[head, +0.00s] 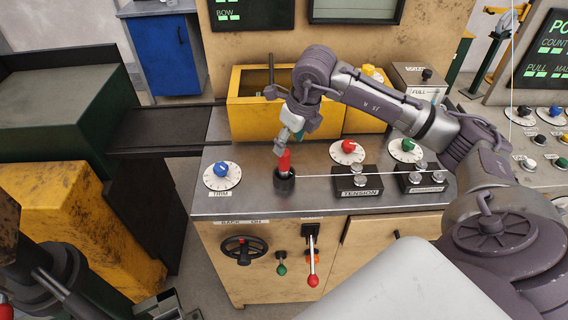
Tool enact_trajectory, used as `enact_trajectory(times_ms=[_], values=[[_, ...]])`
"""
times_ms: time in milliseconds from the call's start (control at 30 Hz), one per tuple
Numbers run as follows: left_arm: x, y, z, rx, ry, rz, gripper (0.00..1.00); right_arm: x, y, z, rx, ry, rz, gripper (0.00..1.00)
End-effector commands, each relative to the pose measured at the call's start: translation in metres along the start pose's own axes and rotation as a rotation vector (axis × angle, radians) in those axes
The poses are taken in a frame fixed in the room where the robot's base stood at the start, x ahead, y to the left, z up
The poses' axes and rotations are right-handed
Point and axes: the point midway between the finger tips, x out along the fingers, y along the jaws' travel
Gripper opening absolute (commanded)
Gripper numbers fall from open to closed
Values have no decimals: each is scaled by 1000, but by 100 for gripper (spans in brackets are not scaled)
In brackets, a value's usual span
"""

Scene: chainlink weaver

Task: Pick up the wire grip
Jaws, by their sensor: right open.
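The wire grip (285,162) shows as a red upright handle in a round black holder on the grey worktop. A thin white wire runs right from beside it. My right gripper (289,132) reaches in from the right and points down just above the red handle. It is open, and the handle is not visibly held; any small gap between them is hard to judge. Part of my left gripper (168,306) shows at the bottom left edge, far from the wire grip, and its jaws are not clear.
The tension block (357,182) stands right of the holder, with another knobbed block (420,178) beyond it. A blue dial (221,171) is on the left, a red dial (348,148) behind. The worktop's front left is clear.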

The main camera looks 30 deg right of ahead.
Motion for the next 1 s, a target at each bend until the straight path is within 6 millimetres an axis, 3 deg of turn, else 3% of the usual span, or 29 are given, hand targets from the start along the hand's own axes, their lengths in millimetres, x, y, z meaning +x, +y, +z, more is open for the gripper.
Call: enact_trajectory(times_ms=[100,367,600,900,1000], values=[[-6,0,0,0,0,0,64,17,0,0,1,2,2,61],[-17,0,-1,0,-1,0,64,36,1,2,0,2,3,61],[-33,-1,-2,-1,-2,0,64,71,2,3,0,1,4,61],[-33,-1,-2,-1,-2,0,64,80,2,3,-1,-2,2,61],[-32,-1,-2,-2,-2,-1,64,79,2,3,-1,-2,2,46]])
